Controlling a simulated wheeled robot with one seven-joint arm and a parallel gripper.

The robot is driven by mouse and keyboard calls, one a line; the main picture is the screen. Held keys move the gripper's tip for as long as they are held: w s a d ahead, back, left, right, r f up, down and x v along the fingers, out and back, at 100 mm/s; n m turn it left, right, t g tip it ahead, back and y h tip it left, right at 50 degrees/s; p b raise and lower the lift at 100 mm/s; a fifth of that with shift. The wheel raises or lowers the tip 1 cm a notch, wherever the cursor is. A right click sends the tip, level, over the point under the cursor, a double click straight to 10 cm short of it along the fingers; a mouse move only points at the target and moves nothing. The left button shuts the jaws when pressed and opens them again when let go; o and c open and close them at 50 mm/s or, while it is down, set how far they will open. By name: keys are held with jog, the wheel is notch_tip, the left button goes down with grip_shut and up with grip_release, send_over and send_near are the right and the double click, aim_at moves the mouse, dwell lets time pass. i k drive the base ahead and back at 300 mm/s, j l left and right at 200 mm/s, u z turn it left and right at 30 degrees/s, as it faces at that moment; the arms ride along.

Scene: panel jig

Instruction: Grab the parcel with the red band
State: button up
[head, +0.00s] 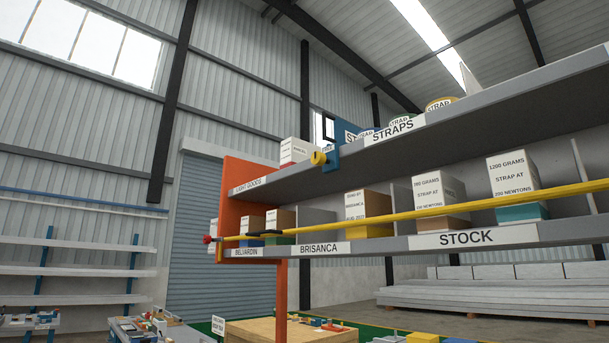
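A small white parcel (294,150) stands at the left end of the upper shelf (350,165), above a partly readable label ending in "GOODS". A reddish strip shows low on it, but it is too small to tell if this is a band. On the lower shelf (390,243), labelled parcels have coloured lower parts: one yellow (370,208), one brown (440,200) and one teal (515,185). Smaller parcels at the left end show dark blue (250,226) and green (280,224) lower parts. My gripper is not in view.
A yellow bar (420,212) runs across the front of the lower shelf. An orange upright (240,195) closes the shelf's left end. A wooden crate (265,330) and a cluttered bench (140,328) stand below. Empty racks (80,272) line the left wall.

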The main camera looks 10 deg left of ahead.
aim_at(294, 150)
jog(key=u, duration=0.45)
jog(key=j+u, duration=0.1)
jog(key=u, duration=0.3)
jog(key=i+u, duration=0.1)
jog(key=u, duration=0.8)
jog(key=i+u, duration=0.1)
jog(key=i, duration=1.7)
jog(key=i+j, duration=0.1)
jog(key=i, duration=1.8)
jog(key=i+z, duration=0.1)
jog(key=z, duration=0.8)
jog(key=i+j+z, duration=0.1)
jog(key=z, duration=0.35)
jog(key=i+z, duration=0.15)
jog(key=z, duration=0.3)
jog(key=k+j, duration=0.05)
